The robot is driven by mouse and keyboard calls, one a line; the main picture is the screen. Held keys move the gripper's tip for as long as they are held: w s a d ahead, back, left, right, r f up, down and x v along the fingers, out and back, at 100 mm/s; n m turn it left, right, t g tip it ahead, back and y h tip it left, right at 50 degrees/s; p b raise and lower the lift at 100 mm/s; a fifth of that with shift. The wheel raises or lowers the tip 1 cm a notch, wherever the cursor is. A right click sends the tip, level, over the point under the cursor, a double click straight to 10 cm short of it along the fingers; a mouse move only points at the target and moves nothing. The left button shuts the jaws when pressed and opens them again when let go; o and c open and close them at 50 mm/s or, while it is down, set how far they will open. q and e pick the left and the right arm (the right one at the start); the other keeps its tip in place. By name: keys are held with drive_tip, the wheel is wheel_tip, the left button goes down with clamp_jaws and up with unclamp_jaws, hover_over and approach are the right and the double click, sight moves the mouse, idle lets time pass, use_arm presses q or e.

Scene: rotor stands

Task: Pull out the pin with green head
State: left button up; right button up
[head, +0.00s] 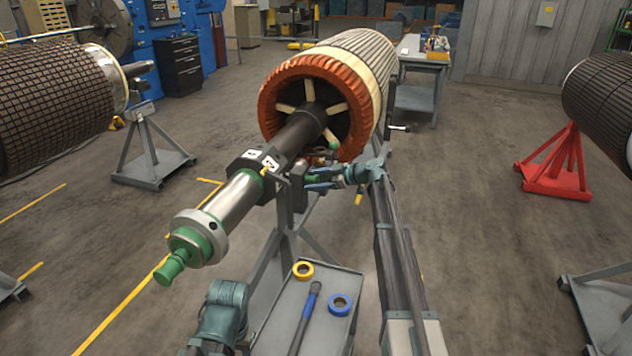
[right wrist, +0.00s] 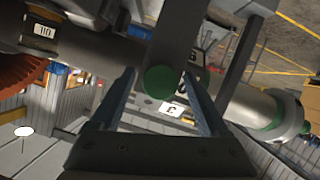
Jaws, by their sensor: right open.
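The pin's green head (right wrist: 160,81) shows as a round disc between the fingertips of my right gripper (right wrist: 159,84) in the right wrist view. Its shaft is hidden. In the head view, the green head (head: 312,179) sits at the side of the stand's bearing block, below the rotor shaft. My right gripper (head: 310,181) reaches in from the right with its fingers pointing left at the block. It is open, with a finger on either side of the head; I cannot tell whether they touch it. My left gripper is out of view.
The large rotor (head: 355,70) and its shaft (head: 235,195) rest above the grey stand (head: 285,240).

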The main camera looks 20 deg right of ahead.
clamp_jaws()
idle(0.3)
idle(1.1)
